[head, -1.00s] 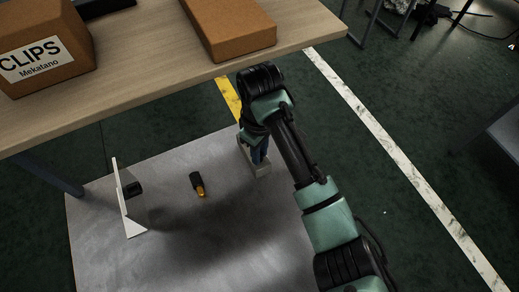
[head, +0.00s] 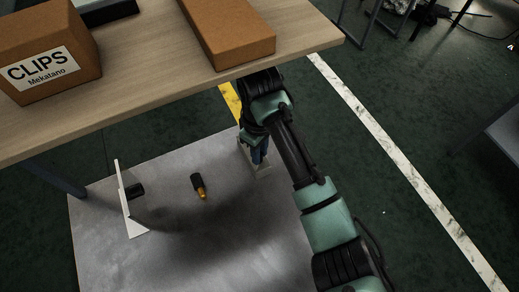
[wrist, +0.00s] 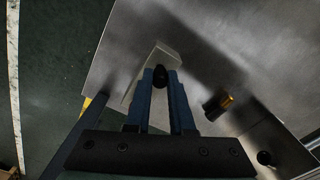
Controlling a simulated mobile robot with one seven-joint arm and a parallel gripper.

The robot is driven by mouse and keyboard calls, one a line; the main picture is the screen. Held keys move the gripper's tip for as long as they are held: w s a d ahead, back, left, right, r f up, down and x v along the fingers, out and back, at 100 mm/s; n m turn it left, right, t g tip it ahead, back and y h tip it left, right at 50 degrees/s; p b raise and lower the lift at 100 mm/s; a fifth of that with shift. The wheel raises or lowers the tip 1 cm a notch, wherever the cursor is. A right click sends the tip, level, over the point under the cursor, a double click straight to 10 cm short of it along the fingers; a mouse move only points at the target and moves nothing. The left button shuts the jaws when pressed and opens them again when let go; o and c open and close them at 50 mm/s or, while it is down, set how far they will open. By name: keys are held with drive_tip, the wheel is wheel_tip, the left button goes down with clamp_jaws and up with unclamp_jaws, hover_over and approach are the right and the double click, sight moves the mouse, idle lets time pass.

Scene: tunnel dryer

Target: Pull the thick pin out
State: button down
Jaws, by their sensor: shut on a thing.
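The fingers and pin are at a pale grey block (wrist: 138,92) on the plate. In the head view my gripper (head: 260,158) points down at this block (head: 262,170), and my arm hides much of it. I cannot tell how deep the pin sits in the block.
A black-and-orange piece (head: 198,186) lies left of the block on the metal plate (head: 200,255). A white upright panel (head: 124,205) with a black knob stands farther left. The wooden table (head: 150,85), with cardboard boxes on it, overhangs the plate's back edge.

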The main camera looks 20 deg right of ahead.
drive_tip(key=shift+r, duration=0.2)
drive_tip(key=shift+r+p, duration=1.35)
drive_tip(key=shift+p, duration=0.55)
drive_tip(key=shift+r, duration=0.1)
wheel_tip(320, 180, up, 3)
drive_tip(key=p, duration=0.3)
drive_tip(key=shift+p, duration=0.35)
